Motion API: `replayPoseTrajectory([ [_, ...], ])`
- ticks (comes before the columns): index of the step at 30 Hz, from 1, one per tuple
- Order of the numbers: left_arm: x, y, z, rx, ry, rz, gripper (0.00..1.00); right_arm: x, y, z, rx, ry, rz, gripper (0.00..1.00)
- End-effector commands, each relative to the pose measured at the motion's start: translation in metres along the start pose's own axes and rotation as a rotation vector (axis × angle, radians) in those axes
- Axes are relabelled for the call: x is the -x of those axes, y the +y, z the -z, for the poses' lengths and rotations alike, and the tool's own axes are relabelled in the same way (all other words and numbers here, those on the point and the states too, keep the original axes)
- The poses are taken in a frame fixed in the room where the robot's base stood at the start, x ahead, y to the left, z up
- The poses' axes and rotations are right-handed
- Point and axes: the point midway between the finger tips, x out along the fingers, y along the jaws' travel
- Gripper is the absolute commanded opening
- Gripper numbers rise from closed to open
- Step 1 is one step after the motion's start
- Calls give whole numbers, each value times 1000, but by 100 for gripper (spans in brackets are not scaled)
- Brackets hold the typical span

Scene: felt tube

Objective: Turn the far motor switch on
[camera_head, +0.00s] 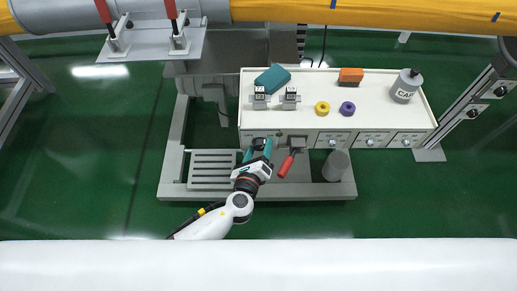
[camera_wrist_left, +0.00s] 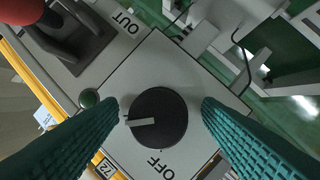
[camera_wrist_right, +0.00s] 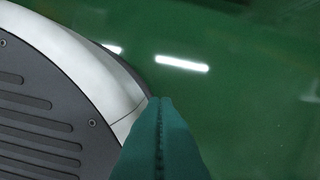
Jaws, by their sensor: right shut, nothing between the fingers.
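The black rotary switch knob (camera_wrist_left: 165,108) is on the light panel in the left wrist view, with the word OFF below it. Its pale pointer (camera_wrist_left: 142,122) points left, not at OFF. In the head view the knob (camera_head: 259,143) is on the front of the white cabinet. My left gripper (camera_wrist_left: 160,120) is open, one teal finger on each side of the knob; contact is not clear. It also shows in the head view (camera_head: 258,152). My right gripper (camera_wrist_right: 160,102) is shut and empty, above the green floor.
A red-handled lever (camera_head: 287,163) is right of the knob; a small green button (camera_wrist_left: 90,98) is beside it. Blue and orange blocks, two rings and a can are on top.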

Motion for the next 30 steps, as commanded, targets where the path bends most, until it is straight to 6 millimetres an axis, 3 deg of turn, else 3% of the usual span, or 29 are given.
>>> replayPoseTrajectory([
  [8, 8, 0, 1, 0, 1, 0, 59, 1, 0, -1, 0, -3, 0, 0],
  [21, 94, -1, -1, 0, -2, 1, 59, -6, 0, 19, 1, 12, 0, 0],
  [30, 120, 0, 0, 1, 0, 0, 59, -5, 0, 14, 2, 5, 0, 0],
])
